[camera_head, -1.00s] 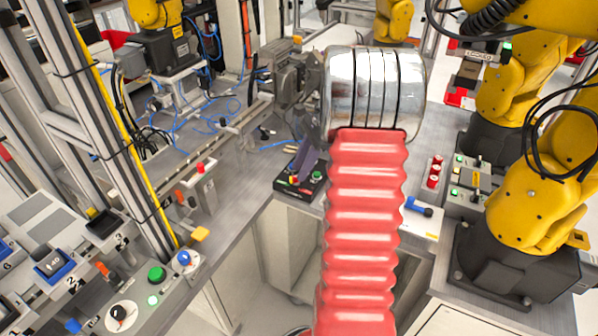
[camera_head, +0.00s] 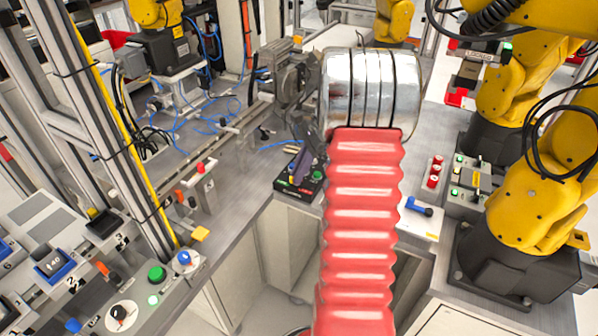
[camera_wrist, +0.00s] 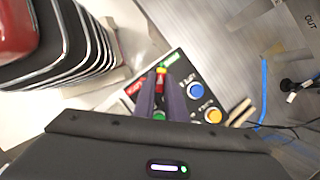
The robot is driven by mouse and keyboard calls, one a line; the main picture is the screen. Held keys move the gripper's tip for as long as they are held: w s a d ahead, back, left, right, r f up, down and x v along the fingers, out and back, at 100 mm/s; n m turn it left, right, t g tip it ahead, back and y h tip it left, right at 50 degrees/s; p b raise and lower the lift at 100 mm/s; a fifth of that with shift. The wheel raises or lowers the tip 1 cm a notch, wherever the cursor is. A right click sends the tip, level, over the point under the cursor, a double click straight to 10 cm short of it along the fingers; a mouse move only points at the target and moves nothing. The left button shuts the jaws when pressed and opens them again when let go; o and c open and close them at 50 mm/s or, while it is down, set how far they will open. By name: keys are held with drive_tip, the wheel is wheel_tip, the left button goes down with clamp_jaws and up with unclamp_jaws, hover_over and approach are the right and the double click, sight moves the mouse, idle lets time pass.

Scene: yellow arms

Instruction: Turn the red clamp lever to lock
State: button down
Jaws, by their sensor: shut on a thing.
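The red clamp lever (camera_wrist: 160,82) has a yellow end and sits on a small black control box (camera_wrist: 135,102). In the wrist view my gripper (camera_wrist: 161,78) has its two dark purple fingers on either side of the lever, shut on it. In the head view the box (camera_head: 312,187) stands at the front edge of the grey bench, and my gripper (camera_head: 296,174) reaches down onto it. The lever itself cannot be made out there behind the fingers. The box carries a red label and a green label; which way the lever points is hard to tell.
A blue button (camera_wrist: 196,90) and a yellow button (camera_wrist: 212,115) lie right of the fingers on the box; a green button shows between them. A blue-handled part (camera_head: 419,206) lies on a white plate to the right. Yellow arms (camera_head: 530,205) stand farther right.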

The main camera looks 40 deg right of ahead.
drive_tip(key=shift+w+n, duration=0.1)
drive_tip(key=shift+n, duration=0.3)
drive_tip(key=n+g, duration=0.1)
drive_tip(key=n, duration=0.3)
drive_tip(key=shift+w+n+g, duration=0.2)
drive_tip(key=shift+n+g, duration=0.1)
drive_tip(key=shift+g, duration=0.1)
drive_tip(key=n+g, duration=0.1)
drive_tip(key=n, duration=0.2)
drive_tip(key=n+g, duration=0.1)
drive_tip(key=n, duration=0.2)
drive_tip(key=shift+w, duration=0.2)
drive_tip(key=n+g+h, duration=0.1)
drive_tip(key=n, duration=0.2)
drive_tip(key=n+g+h, duration=0.1)
drive_tip(key=n, duration=0.2)
drive_tip(key=shift+w+a+r, duration=0.1)
drive_tip(key=shift+a, duration=0.1)
drive_tip(key=shift+n, duration=0.4)
drive_tip(key=c, duration=1.8)
unclamp_jaws()
